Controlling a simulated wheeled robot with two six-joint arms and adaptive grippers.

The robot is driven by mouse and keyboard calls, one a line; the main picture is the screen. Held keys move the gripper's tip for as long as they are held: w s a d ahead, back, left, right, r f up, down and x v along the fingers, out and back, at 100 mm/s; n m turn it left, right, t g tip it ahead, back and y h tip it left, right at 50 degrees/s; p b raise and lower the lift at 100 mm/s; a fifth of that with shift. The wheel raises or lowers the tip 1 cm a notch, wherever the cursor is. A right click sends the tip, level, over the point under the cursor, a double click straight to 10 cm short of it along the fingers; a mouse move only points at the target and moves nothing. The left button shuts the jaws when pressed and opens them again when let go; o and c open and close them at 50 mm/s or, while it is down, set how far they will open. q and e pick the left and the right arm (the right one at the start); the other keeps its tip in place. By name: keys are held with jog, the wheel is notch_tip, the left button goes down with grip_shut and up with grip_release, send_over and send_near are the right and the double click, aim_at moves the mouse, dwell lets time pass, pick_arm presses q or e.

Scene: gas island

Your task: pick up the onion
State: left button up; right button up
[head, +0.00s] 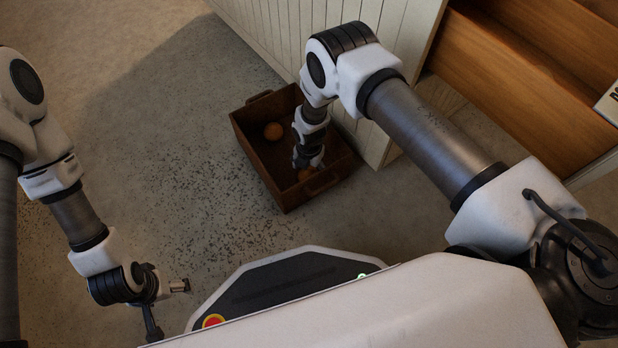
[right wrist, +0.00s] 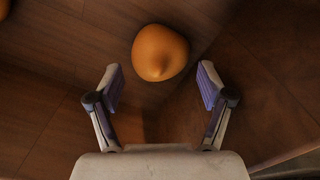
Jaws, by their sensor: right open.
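An onion (right wrist: 159,53), orange-brown and rounded, lies on the floor of a brown wooden crate (head: 246,140). In the right wrist view it sits just beyond and between the open fingers of my right gripper (right wrist: 158,88), with no contact visible. In the head view my right gripper (head: 308,165) reaches down into the crate, and the onion (head: 306,174) is partly hidden beneath it. A second onion (head: 273,131) lies farther back in the crate; an edge of something orange shows at the wrist view's top left. My left gripper (head: 168,304) is at the lower left, outside the crate.
The crate has raised walls and end handles. It stands on bare concrete floor beside a white panelled counter (head: 280,30). Wooden shelves (head: 500,75) are at the upper right. The floor left of the crate (head: 150,170) is clear.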

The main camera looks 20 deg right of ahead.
aim_at(309, 170)
notch_tip(309, 170, down, 4)
jog(key=shift+f+b, duration=0.1)
jog(key=shift+b, duration=0.85)
jog(key=shift+r, duration=0.2)
jog(key=shift+c, duration=0.3)
jog(key=c, duration=0.8)
